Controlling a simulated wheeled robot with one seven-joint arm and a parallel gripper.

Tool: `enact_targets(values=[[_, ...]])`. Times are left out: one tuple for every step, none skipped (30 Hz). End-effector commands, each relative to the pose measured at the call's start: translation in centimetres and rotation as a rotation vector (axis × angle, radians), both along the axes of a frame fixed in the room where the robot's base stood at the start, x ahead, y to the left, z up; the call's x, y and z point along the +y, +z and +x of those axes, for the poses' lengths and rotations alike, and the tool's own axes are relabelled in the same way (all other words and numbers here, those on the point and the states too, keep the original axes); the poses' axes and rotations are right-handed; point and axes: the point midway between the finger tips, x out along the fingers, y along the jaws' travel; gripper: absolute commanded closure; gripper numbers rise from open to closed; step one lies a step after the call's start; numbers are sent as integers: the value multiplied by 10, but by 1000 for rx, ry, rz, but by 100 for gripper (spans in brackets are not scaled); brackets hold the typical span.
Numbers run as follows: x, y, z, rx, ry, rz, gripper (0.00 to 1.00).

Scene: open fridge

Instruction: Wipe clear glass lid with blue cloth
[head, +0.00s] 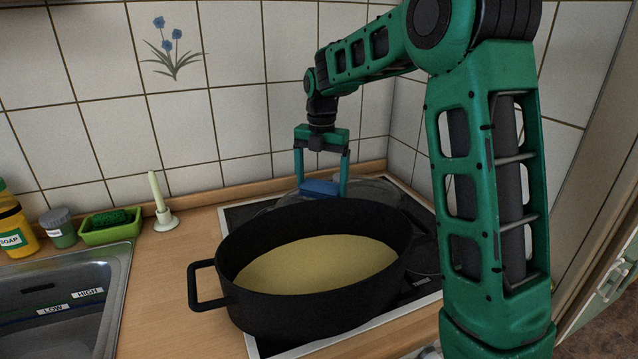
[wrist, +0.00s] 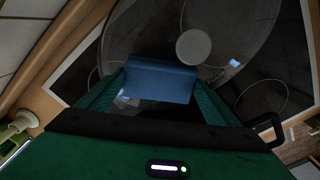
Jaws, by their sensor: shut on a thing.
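The blue cloth (head: 320,188) is a small folded block held between the fingers of my gripper (head: 321,186), behind the black pot. It also shows in the wrist view (wrist: 160,79), between my gripper's two fingers (wrist: 162,92). The clear glass lid (head: 378,190) lies on the stove behind the pot, partly hidden by it. In the wrist view the lid (wrist: 150,30) is under and beyond the cloth, with a round pale knob (wrist: 193,47). I cannot tell whether the cloth touches the glass.
A large black pot (head: 230,290) with yellowish contents stands on the front of the stove (head: 240,213). To the left are a candle holder (head: 166,220), a green sponge tray (head: 110,236), a soap bottle (head: 14,225) and the sink (head: 60,300). A tiled wall (head: 230,100) rises close behind.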

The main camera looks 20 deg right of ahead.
Motion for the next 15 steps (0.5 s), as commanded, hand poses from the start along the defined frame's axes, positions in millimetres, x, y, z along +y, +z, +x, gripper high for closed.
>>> enact_targets(values=[[4,0,-1,0,2,0,33],[6,0,-1,0,2,0,33],[9,0,-2,0,2,0,33],[11,-1,-2,0,2,0,33],[13,-1,-3,0,2,0,33],[17,-1,-4,0,2,0,33],[19,-2,-4,1,3,1,33],[21,-2,-5,1,3,1,33],[24,-2,-5,1,3,1,33],[26,-2,-6,1,3,1,33],[28,-3,-6,1,2,1,33],[31,-3,-7,1,2,1,33],[32,-3,-7,1,2,0,33],[33,-3,-7,1,2,0,33],[34,-3,-8,2,2,1,33]])
